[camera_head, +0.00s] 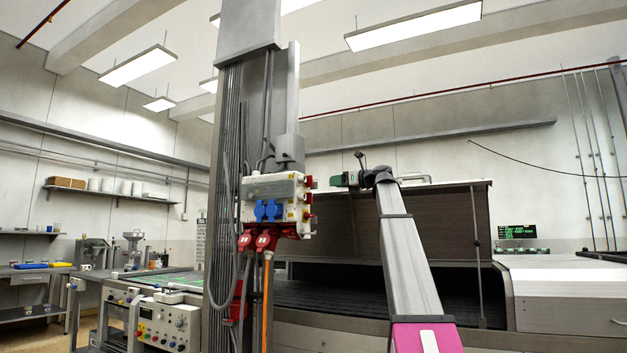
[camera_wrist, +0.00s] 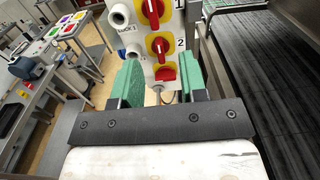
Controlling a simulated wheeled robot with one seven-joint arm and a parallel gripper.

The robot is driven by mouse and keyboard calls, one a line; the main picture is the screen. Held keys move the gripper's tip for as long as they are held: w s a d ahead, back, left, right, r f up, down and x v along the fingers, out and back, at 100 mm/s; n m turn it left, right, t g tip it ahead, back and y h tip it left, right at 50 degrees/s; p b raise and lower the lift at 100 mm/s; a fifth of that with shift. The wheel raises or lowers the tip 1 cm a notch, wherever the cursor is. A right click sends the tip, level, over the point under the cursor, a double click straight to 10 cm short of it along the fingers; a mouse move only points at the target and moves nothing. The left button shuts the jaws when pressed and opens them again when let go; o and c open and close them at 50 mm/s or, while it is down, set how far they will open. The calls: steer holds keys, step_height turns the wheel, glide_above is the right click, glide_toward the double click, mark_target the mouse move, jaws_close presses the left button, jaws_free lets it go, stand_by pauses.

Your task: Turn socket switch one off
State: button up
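The white socket box (camera_head: 275,188) is fixed to the grey column, with blue sockets on its front and red switches on its right side. In the wrist view, switch one (camera_wrist: 153,12) is a red knob on a yellow plate marked 1, partly cut off at the top. Switch two (camera_wrist: 160,46), marked 2, sits below it. Another red knob or part (camera_wrist: 165,73) shows lower, between the fingers. My gripper (camera_head: 338,180) is right of the box, apart from it, pointing left. Its green fingers (camera_wrist: 160,72) are spread and empty, below switch one.
White round sockets (camera_wrist: 119,17) stand left of the switches. Red plugs (camera_head: 258,241) and cables hang under the box. The dryer hood (camera_head: 440,225) stands behind my arm at the right. Free space lies between my gripper and the box.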

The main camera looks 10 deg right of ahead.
mark_target(312, 180)
steer(key=x, duration=0.3)
steer(key=r+x, duration=0.1)
steer(key=x, duration=0.6)
steer(key=shift+s+a+r, duration=0.25)
steer(key=shift+a+r, duration=0.05)
steer(key=shift+r, duration=0.1)
jaws_close()
